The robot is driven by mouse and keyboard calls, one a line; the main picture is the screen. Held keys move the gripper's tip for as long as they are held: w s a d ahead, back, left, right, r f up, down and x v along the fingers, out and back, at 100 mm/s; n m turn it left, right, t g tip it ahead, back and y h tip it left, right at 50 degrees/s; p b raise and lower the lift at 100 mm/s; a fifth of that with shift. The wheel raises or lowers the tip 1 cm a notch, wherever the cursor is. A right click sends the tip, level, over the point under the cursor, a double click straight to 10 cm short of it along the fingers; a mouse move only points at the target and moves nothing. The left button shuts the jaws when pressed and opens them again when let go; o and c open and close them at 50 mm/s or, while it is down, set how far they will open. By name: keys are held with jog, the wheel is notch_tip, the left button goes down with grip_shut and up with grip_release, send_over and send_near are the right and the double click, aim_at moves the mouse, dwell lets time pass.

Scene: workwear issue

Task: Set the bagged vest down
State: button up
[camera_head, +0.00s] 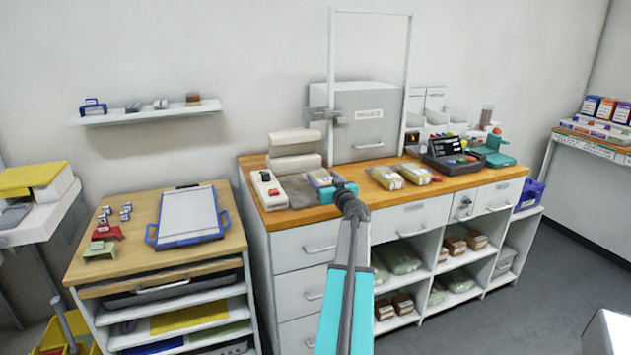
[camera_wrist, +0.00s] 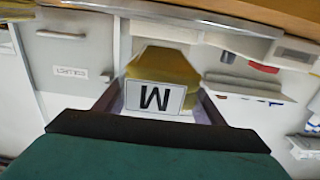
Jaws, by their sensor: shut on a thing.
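My gripper (camera_head: 330,184) is over the left part of the wooden counter (camera_head: 285,213), close to the sealing machine. In the wrist view my gripper (camera_wrist: 158,100) is shut on the bagged vest (camera_wrist: 162,66). The vest is a yellow folded pack with a white label that reads M, upside down in this view. Its lower part is hidden between the jaws. In the head view the held vest is hidden or too small to make out. I cannot tell whether it touches the counter.
A white device with a red button (camera_head: 269,190) stands to the left. A grey cabinet (camera_head: 366,122) stands behind under a tall frame. A dark tray (camera_head: 450,155) stands further right.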

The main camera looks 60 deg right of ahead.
aim_at(316, 171)
jog(key=x, duration=0.2)
jog(key=p+x, duration=0.1)
jog(key=x, duration=0.3)
jog(key=shift+w+a+f, duration=0.2)
jog(key=shift+w+f, duration=0.05)
jog(key=shift+f, duration=0.05)
jog(key=shift+f+p, duration=0.7)
jog(key=shift+f, duration=1.05)
jog(key=shift+f+b, duration=0.15)
jog(key=shift+b, duration=0.2)
jog(key=o, duration=1.1)
jog(key=shift+r+p, duration=0.2)
jog(key=shift+p, duration=0.15)
jog(key=shift+b+v, duration=1.6)
jog(key=shift+v, duration=4.4)
